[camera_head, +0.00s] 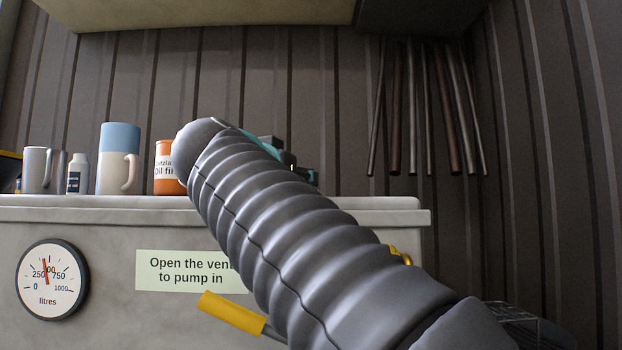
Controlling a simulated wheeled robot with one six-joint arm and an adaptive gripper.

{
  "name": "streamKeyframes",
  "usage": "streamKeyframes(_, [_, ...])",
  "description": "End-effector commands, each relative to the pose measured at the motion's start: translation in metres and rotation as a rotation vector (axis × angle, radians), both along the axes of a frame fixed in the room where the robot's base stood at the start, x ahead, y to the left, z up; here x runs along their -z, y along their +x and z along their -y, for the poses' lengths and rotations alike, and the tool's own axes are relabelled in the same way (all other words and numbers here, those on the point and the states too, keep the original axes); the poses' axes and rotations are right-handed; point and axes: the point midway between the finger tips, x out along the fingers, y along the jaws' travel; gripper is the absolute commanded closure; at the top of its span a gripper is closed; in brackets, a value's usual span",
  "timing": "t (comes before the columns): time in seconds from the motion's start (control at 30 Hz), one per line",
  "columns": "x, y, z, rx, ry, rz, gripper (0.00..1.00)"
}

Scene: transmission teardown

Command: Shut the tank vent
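The pale tank (100,230) fills the lower left, with a flat ledge on top. A green label (165,270) on its front reads "Open the vent to pump in"; its right end is hidden behind my arm. Below it a yellow handle (232,312) slopes down to the right on a dark stem that passes behind my arm. I cannot tell for certain whether this is the vent lever or how the vent is set. My grey ribbed arm crosses from lower right to upper middle. My gripper does not show.
A round litres gauge (52,280) is on the tank front. Mugs (118,158), a small white bottle (77,173) and an orange can (165,168) stand on the ledge. A small yellow part (400,254) shows right of my arm. Metal rods (425,110) hang against the wall.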

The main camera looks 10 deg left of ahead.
Motion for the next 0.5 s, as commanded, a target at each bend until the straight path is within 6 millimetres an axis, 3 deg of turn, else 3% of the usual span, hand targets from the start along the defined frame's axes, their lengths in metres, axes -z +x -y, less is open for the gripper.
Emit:
streamKeyframes(0.37, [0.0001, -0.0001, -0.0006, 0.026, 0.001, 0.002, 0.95])
streamKeyframes(0.4, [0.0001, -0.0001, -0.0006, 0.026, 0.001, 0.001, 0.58])
streamKeyframes(0.5, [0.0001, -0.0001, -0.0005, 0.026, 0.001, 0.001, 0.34])
